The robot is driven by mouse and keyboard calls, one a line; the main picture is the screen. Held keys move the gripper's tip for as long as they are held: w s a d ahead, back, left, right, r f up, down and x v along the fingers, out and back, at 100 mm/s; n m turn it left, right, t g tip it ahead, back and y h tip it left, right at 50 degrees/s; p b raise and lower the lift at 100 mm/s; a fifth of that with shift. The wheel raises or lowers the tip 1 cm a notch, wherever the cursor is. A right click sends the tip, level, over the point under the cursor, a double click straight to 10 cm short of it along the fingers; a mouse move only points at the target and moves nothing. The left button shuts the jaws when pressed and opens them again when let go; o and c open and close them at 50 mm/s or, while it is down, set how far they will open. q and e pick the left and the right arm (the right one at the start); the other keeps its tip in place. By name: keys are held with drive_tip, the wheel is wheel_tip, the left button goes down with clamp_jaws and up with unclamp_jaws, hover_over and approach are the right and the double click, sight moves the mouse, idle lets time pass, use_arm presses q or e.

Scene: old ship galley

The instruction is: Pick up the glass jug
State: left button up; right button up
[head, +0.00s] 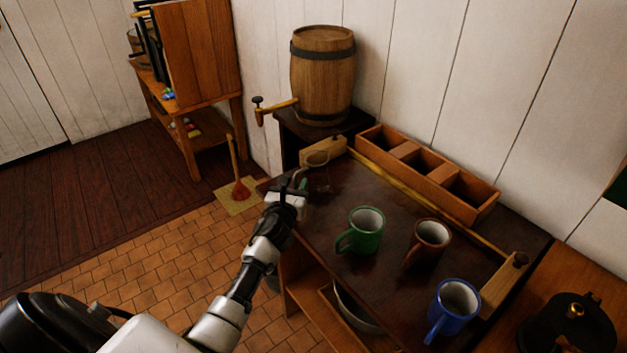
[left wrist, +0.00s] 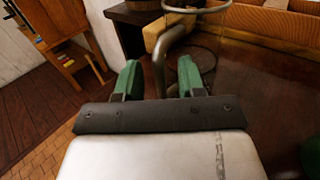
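The clear glass jug (head: 318,158) stands at the far left end of the dark table, hard to see against it. In the left wrist view its rim (left wrist: 197,9) shows at the top, and its grey curved handle (left wrist: 158,66) comes down between my fingers. My left gripper (head: 298,182) is at the jug's handle side. In the left wrist view its green fingers (left wrist: 160,80) are apart, one on each side of the handle, with gaps showing. Part of the jug's lower body is hard to make out. My right gripper is not in view.
A green mug (head: 366,231), a brown mug (head: 429,243) and a blue mug (head: 454,305) stand on the dark table (head: 390,200). A wooden compartment box (head: 470,196) lies along the back. A barrel (head: 322,75) with a tap stands behind the jug.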

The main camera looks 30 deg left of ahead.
use_arm(q)
drive_tip(key=shift+w, duration=0.25)
clamp_jaws()
drive_tip(key=shift+r, duration=0.1)
